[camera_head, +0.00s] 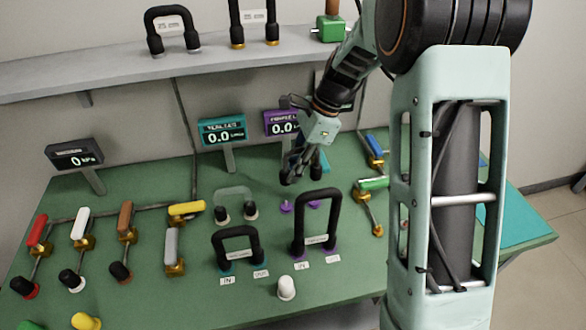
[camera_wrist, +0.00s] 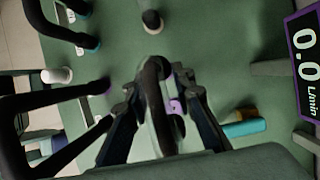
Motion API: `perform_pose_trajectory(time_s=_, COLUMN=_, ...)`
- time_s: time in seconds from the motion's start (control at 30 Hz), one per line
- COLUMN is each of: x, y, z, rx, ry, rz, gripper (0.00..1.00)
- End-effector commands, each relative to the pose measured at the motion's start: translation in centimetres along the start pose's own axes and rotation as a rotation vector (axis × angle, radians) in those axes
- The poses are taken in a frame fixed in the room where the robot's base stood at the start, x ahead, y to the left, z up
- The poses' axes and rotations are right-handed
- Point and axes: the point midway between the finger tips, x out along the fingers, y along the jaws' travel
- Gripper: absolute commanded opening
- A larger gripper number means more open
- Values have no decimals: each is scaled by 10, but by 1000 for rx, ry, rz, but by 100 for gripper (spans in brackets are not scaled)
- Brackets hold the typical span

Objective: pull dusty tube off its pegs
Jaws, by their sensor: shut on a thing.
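My gripper (camera_head: 304,163) is shut on a dark U-shaped tube, the one I take for the dusty tube, its ends pointing down (camera_head: 286,180). In the wrist view the tube (camera_wrist: 152,82) sits between the two fingers (camera_wrist: 160,95). It is seen nearly end-on, so dust on it cannot be made out. Two purple pegs (camera_head: 286,207) stand bare on the green table below and in front of the tube. A gap shows between them and the tube. The fingers partly hide the tube in the head view.
A tall black U tube (camera_head: 318,197) stands right in front of the purple pegs. A clear tube with black ends (camera_head: 233,193) and a shorter black tube (camera_head: 237,236) stand to the left. A purple meter (camera_head: 283,124) is behind; a green-handled valve (camera_head: 372,184) is right.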

Motion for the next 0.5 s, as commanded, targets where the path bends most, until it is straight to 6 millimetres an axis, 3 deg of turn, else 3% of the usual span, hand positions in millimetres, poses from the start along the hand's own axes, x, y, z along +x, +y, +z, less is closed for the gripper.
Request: perform_pose_trajectory(time_s=0.5, x=-21, y=0, z=9, rx=0, ry=0, rz=-1, gripper=0)
